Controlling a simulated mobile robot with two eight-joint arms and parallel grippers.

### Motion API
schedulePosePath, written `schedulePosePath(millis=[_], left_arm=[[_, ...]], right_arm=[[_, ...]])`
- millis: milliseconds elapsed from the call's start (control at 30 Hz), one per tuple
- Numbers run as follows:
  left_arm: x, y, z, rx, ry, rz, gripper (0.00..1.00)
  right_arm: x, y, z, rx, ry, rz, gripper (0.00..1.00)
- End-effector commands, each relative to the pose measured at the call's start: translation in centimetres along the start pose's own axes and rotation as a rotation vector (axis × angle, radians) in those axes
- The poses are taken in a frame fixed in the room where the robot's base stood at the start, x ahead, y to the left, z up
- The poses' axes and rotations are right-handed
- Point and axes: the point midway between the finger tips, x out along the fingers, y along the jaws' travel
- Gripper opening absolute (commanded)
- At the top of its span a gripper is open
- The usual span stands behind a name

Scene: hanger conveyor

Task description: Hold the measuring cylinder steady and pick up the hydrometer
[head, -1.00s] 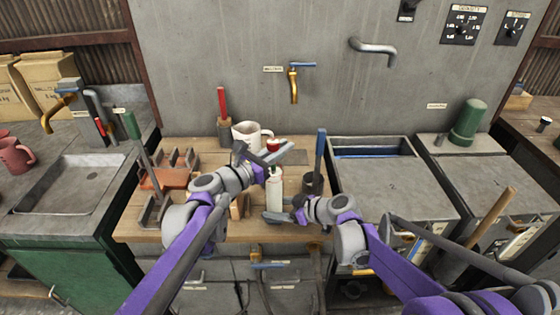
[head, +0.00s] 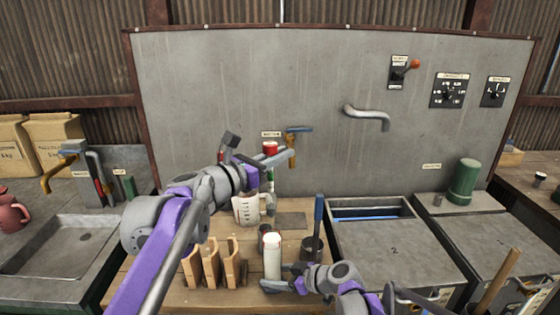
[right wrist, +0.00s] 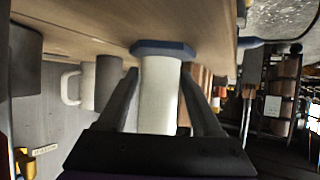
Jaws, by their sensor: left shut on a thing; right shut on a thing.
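The measuring cylinder (head: 272,258) is a white upright tube on the bench. Its blue foot (right wrist: 163,47) and pale body (right wrist: 160,95) fill the middle of the right wrist view, which is upside down. My right gripper (head: 287,286) is shut on the cylinder low down, with one finger on each side in the right wrist view (right wrist: 160,108). My left gripper (head: 272,160) is high above the bench, shut on the hydrometer. The hydrometer's red top (head: 270,148) stands above the fingers, and a thin greenish part (head: 270,178) hangs below. Its lower end is hard to make out.
A white measuring jug (head: 246,210) stands behind the cylinder. A dark pot (head: 312,249) with a blue-handled tool is close on the right. A wooden rack (head: 212,266) stands left. A brass tap (head: 291,150) on the wall is beside my left gripper.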

Motion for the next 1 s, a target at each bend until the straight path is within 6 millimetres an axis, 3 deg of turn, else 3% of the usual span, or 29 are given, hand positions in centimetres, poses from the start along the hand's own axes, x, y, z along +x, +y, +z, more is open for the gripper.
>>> schedulePosePath(millis=[67,100,300,533,667,1000], left_arm=[[0.0,0.0,0.0,0.0,0.0,0.0,0.0],[0.0,0.0,0.0,0.0,0.0,0.0,0.0],[0.0,0.0,0.0,0.0,0.0,0.0,0.0],[0.0,0.0,-0.1,0.0,0.0,0.0,0.0],[0.0,0.0,-0.1,0.0,0.0,0.0,0.0],[0.0,0.0,-0.1,0.0,0.0,0.0,0.0]], right_arm=[[0.0,0.0,0.0,0.0,0.0,0.0,0.36],[0.0,0.0,0.0,0.0,0.0,0.0,0.68],[0.0,0.0,0.0,0.0,0.0,0.0,1.0],[-0.1,0.0,0.0,0.0,0.0,0.0,1.0],[-1.2,0.0,0.0,0.002,0.0,0.001,1.0],[-8.2,0.1,0.0,0.002,0.0,0.004,1.0]])
